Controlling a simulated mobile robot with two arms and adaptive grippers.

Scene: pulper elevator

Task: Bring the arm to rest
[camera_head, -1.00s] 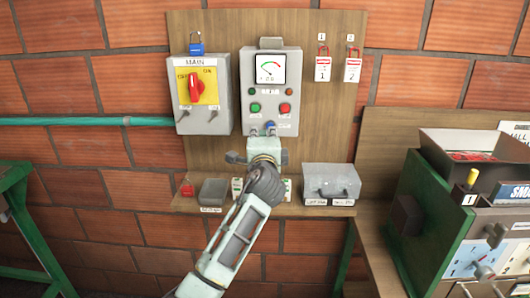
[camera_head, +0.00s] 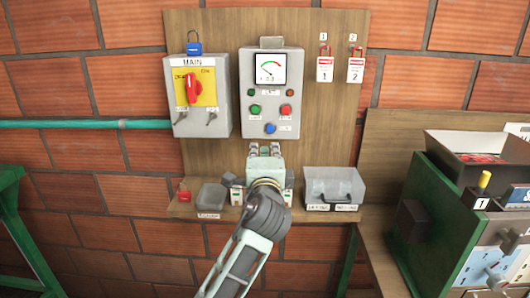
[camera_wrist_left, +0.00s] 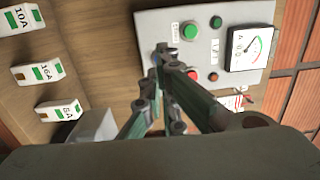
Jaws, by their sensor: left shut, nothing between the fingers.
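My left gripper (camera_head: 264,149) is shut and empty. Its fingertips point up at the board, just below the grey meter box (camera_head: 255,130), and look apart from it in the head view. In the left wrist view the closed fingers (camera_wrist_left: 163,52) cross in front of the box (camera_wrist_left: 155,22) and hide part of its face. My left arm (camera_head: 240,262) comes up from the bottom of the head view. My right gripper is not in view.
The MAIN switch box (camera_head: 222,98) is left of the meter box. A grey case (camera_head: 338,188) and a small tray (camera_head: 211,196) sit on the shelf beside my wrist. A green machine (camera_head: 440,220) stands at right. Fuses (camera_wrist_left: 38,71) show at left in the wrist view.

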